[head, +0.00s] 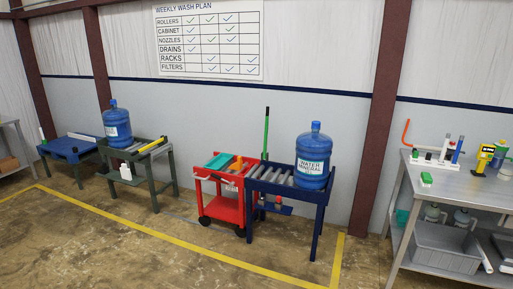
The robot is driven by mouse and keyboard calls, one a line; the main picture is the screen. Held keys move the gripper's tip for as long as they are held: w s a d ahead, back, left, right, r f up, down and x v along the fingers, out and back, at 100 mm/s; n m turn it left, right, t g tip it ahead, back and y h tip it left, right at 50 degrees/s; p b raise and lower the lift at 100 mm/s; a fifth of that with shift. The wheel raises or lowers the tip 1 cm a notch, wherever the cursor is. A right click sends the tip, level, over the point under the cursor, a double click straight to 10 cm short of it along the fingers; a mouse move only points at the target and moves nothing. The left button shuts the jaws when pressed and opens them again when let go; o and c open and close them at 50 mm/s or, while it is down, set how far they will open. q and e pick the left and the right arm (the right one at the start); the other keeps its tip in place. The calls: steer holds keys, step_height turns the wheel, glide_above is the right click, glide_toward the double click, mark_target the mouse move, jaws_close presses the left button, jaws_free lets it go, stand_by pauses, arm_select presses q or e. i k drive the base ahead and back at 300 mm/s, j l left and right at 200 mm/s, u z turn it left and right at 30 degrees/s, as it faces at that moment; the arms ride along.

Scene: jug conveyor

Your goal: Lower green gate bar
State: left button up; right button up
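A thin green bar (266,132) stands upright at the back of the blue roller stand (290,190). Its top rises above the rollers, and its lower part is partly hidden behind the stand and the red cart. A blue water jug (313,160) with a white label stands upright on the right end of the rollers, to the right of the bar. Neither of my grippers is in view.
A red cart (222,206) with teal and orange items stands against the stand's left side. A dark green stand (142,185) with another blue jug (117,125) is farther left. A metal workbench (470,190) is at right. Floor in front is clear, with yellow lines.

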mark_target(267, 122)
steer(key=i, duration=2.9)
